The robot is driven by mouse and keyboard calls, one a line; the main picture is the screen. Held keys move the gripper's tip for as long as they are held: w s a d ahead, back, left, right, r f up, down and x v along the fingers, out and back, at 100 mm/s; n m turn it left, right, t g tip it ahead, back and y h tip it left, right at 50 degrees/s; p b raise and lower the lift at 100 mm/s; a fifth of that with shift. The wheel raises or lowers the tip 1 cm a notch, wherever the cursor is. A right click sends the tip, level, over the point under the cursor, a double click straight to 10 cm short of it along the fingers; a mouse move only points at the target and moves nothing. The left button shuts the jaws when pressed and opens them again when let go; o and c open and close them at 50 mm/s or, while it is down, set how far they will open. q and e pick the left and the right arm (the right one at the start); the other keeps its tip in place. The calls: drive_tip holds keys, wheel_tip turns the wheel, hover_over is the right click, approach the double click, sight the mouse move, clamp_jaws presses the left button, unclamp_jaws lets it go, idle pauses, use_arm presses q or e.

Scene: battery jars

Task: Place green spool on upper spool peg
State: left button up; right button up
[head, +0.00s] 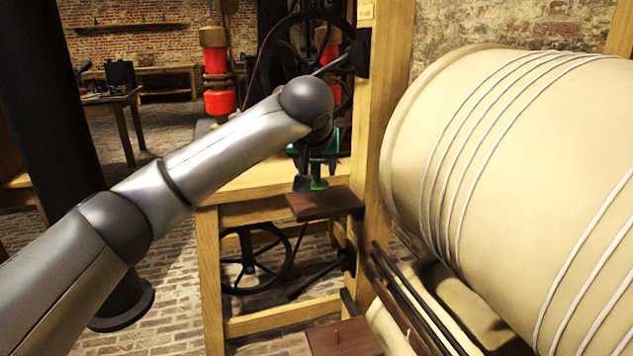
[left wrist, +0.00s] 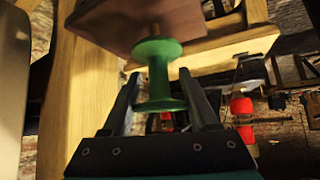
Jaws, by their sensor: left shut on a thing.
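The green spool (head: 319,179) is upright in my left gripper (head: 317,173), just above the upper brown shelf (head: 325,203) on the wooden post. In the left wrist view, the green spool (left wrist: 160,80) sits between the two dark fingers, which are shut on it. The spool appears lined up with the peg; I cannot tell whether the peg has entered the bore. My right gripper is not in view.
A lower brown shelf (head: 352,343) with a small peg stands at the bottom. The wooden post (head: 382,110) and a large cream drum (head: 520,170) wound with cord are close on the right. A wooden bench frame (head: 210,270) stands below my left arm.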

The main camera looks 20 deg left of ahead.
sight(314, 166)
use_arm(q)
drive_tip(key=shift+f+b, duration=0.3)
drive_tip(key=shift+f, duration=0.95)
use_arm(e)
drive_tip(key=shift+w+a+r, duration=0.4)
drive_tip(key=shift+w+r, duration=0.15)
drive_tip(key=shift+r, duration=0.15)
use_arm(q)
drive_tip(key=shift+f, duration=0.15)
drive_tip(key=o, duration=1.3)
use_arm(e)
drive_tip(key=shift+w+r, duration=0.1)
use_arm(q)
drive_tip(key=shift+r, duration=0.2)
drive_tip(key=p+v, duration=0.2)
drive_tip(key=v, duration=1)
drive_tip(key=shift+p, duration=0.3)
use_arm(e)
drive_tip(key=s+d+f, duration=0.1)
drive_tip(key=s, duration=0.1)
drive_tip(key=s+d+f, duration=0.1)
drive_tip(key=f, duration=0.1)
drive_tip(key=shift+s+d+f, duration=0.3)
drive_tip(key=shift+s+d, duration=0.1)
